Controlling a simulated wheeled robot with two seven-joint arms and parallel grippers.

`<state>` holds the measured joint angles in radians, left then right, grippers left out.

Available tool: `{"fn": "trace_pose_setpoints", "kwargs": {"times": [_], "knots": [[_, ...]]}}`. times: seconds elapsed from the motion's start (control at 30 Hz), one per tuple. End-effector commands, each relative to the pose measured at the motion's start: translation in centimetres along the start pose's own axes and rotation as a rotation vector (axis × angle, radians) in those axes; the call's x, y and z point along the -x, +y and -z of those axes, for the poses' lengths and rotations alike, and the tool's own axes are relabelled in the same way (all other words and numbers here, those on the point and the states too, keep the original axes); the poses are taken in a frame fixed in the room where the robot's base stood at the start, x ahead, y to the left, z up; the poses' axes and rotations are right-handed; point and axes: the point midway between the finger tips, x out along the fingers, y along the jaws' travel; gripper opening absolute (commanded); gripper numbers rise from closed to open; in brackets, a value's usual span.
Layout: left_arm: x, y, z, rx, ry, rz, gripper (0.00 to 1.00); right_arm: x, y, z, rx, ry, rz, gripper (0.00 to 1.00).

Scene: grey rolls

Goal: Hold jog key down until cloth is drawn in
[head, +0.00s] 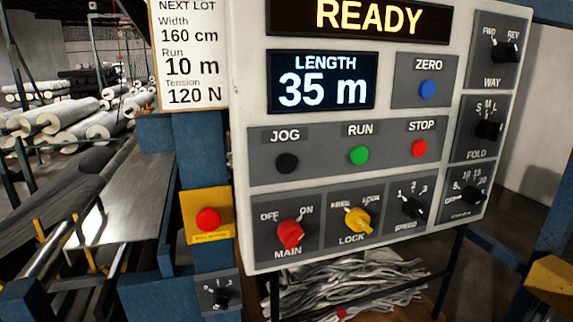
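The black JOG key (286,163) is at the left of the key row on the white control panel (240,120). The green RUN key (359,155) and red STOP key (419,148) are to its right. Nothing touches the JOG key. The display (360,16) reads READY and the length screen (322,80) reads 35 m. The red MAIN knob (290,234) seems turned toward ON. The yellow LOCK knob (357,220) seems to point toward FREE. A smooth grey surface (122,205) lies at the left; I cannot tell whether it is cloth. Neither gripper is in view.
A red stop button (208,219) on a yellow plate sits left of the panel. A lot card (190,50) reads 160 cm, 10 m, 120 N. Heaped grey cloth strips (350,285) lie below the panel. Pale rolls (105,124) are stacked at the back left.

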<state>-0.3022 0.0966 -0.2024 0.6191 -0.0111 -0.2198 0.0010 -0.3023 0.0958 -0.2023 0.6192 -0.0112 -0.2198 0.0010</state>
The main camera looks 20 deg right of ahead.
Motion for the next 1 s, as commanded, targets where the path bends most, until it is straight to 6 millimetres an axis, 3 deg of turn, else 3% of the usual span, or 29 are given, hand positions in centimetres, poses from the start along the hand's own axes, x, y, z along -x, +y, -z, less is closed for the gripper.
{"fn": "trace_pose_setpoints", "kwargs": {"times": [0.03, 0.3, 0.37, 1.0], "knots": [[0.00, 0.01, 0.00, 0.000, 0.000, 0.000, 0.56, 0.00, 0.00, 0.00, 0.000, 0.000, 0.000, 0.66], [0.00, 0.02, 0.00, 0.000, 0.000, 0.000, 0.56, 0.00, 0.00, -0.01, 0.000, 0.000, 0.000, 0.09], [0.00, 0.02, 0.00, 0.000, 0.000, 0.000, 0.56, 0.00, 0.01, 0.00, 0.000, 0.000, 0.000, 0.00], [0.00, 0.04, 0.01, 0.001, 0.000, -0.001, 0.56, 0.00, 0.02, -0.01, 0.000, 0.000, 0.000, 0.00]]}}
